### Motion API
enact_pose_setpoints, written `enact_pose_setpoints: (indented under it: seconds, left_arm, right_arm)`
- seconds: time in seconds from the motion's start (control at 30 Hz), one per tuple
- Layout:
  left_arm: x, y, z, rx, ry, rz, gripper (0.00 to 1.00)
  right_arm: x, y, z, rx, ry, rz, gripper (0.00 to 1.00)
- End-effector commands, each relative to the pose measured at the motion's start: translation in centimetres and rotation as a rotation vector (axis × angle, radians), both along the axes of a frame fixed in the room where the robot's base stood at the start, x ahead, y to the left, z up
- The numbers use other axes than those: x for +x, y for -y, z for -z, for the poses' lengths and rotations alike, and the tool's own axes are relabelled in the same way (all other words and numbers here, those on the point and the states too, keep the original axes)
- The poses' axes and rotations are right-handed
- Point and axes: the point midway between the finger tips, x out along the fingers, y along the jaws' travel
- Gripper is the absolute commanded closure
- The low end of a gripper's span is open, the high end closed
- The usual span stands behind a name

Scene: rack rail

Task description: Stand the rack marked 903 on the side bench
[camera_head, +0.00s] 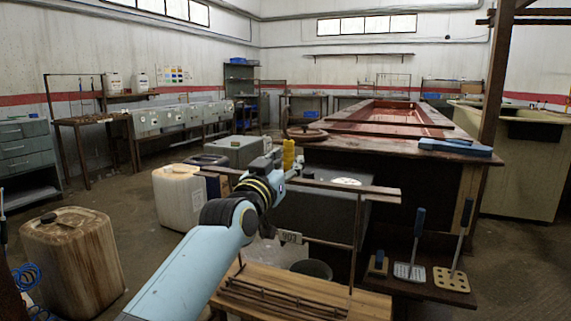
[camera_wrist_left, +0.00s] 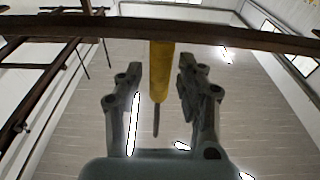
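My left gripper (camera_head: 282,168) is at the wooden rail, beside an upright yellow handle (camera_head: 288,154). In the left wrist view the handle (camera_wrist_left: 161,70) lies between the two spread fingers (camera_wrist_left: 160,85), with visible gaps at both sides. A thin dark shaft sticks out from the handle's end there. What joins the tag to the handle is hidden by my arm. A low dark bench (camera_head: 395,287) stands right of the rail. My right gripper is out of view.
Canisters (camera_head: 180,200) stand left.

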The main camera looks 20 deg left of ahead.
Motion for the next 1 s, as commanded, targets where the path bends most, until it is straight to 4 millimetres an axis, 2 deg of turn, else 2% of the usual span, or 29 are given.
enact_pose_setpoints:
  seconds: [0.37,0.47,0.8,1.0]
  left_arm:
    - [-0.2,0.0,-0.4,0.000,0.001,0.000,0.55]
    - [-1.7,-0.1,0.0,0.000,-0.001,0.000,0.55]
    - [-9.1,-0.3,1.1,0.000,-0.001,0.000,0.55]
    - [-11.5,-0.3,1.5,0.001,0.000,0.000,0.55]
  right_arm:
    - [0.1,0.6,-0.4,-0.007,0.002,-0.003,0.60]
    - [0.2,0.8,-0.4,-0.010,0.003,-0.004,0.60]
    - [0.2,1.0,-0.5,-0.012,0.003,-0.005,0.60]
    - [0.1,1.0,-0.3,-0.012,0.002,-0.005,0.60]
